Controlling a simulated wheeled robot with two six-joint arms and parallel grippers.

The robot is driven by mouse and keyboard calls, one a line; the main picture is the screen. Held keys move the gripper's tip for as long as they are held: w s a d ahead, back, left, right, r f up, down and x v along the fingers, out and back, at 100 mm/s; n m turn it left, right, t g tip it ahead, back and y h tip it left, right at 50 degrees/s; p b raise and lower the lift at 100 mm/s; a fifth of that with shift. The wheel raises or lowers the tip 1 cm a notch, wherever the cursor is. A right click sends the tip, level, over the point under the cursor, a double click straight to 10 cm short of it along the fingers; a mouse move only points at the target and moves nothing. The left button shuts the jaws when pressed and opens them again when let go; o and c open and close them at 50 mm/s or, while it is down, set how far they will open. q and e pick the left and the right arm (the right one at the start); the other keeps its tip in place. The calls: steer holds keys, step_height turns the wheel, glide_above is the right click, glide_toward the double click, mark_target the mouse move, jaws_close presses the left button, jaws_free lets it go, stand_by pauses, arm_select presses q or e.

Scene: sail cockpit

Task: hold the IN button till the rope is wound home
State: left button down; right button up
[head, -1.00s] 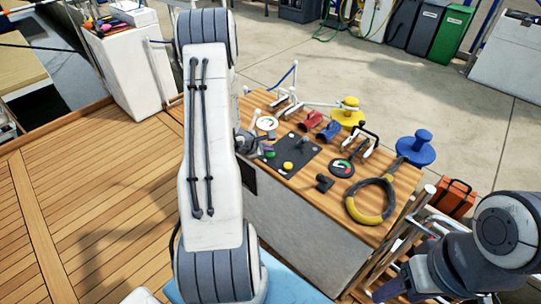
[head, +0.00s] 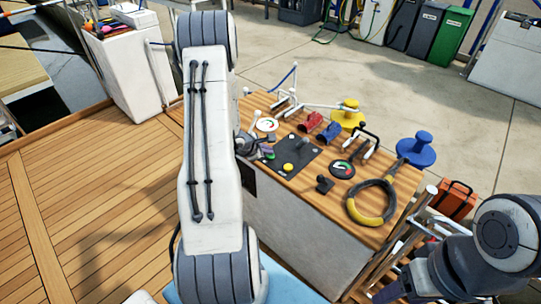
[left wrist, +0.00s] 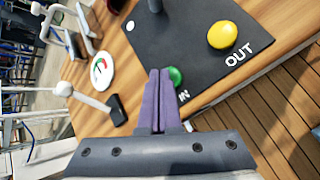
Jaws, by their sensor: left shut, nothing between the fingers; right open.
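The green IN button (left wrist: 175,77) sits on the dark panel (left wrist: 190,62), beside the printed word IN. It also shows small in the head view (head: 270,156). My left gripper (left wrist: 159,74) is shut with nothing between its purple fingers. Its tips are right beside the green button and partly cover it; I cannot tell whether they touch or press it. The left gripper shows in the head view (head: 266,148), partly behind my arm. The yellow OUT button (left wrist: 222,35) is clear of the fingers. My right gripper (head: 386,293) is open, low at the right. I cannot make out the rope.
A grey post (left wrist: 155,5) stands on the panel.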

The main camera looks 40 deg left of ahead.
arm_select(q)
steer(key=shift+f+b, duration=0.3)
steer(key=shift+b, duration=0.05)
stand_by(1.3)
steer(key=shift+r, duration=0.1)
stand_by(5.2)
steer(key=shift+r+p, duration=0.35)
steer(key=shift+r, duration=0.55)
